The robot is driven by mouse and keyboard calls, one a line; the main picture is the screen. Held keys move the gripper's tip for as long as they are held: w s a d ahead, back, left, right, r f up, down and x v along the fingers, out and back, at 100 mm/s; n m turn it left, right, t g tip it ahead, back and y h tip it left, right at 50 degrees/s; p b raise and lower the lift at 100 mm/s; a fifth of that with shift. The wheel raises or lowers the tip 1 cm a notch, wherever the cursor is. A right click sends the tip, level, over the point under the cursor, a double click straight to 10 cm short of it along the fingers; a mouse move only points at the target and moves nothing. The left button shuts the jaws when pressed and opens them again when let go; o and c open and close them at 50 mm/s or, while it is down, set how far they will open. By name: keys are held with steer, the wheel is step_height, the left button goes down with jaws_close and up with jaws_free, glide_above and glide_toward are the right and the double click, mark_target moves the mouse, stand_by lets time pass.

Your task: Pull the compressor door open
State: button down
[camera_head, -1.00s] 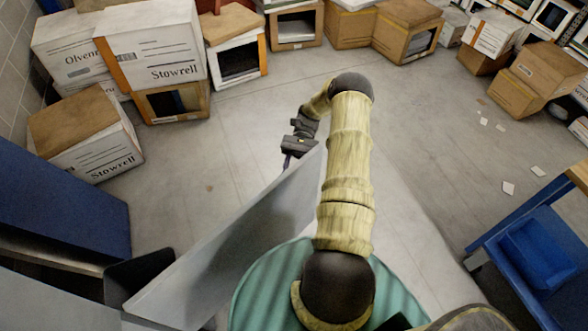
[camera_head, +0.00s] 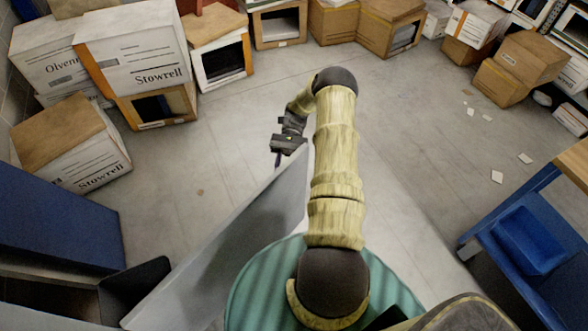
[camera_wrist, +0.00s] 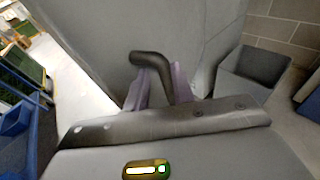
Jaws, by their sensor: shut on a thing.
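The compressor door (camera_head: 232,232) is a flat grey panel standing out at an angle from the grey cabinet at the lower left, swung open into the room. My gripper (camera_head: 278,160) is at the door's far edge. In the wrist view, my gripper (camera_wrist: 158,88) has its purple-grey fingers closed around the dark bent door handle (camera_wrist: 152,58). The grey door face fills the space behind the handle. In the head view the handle is hidden by my gripper, and my arm covers part of the floor beside the door.
White and brown boxes (camera_head: 140,50) line the back and left. A blue cabinet (camera_head: 60,220) stands at the left. A blue bin (camera_head: 532,240) sits on a blue cart at the right. Paper scraps (camera_head: 497,177) lie on otherwise clear floor in the middle and right.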

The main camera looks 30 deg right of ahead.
steer(key=s+a+r+n+t+h+p, duration=0.1)
steer(key=s+a+r+n+t+h, duration=0.1)
steer(key=r, duration=0.5)
steer(key=s+a+r+n+t+h+p, duration=0.1)
steer(key=s+a+r+n+t+h, duration=0.2)
steer(key=a+r+t, duration=0.4)
steer(key=s+a+r+n+t+h+p, duration=0.1)
steer(key=a+r+n+t+h, duration=0.3)
steer(key=r, duration=0.5)
steer(key=shift+s+a+r+t+h, duration=0.25)
steer(key=shift+s+a+h, duration=0.35)
steer(key=shift+h, duration=0.6)
steer(key=shift+d+f, duration=0.1)
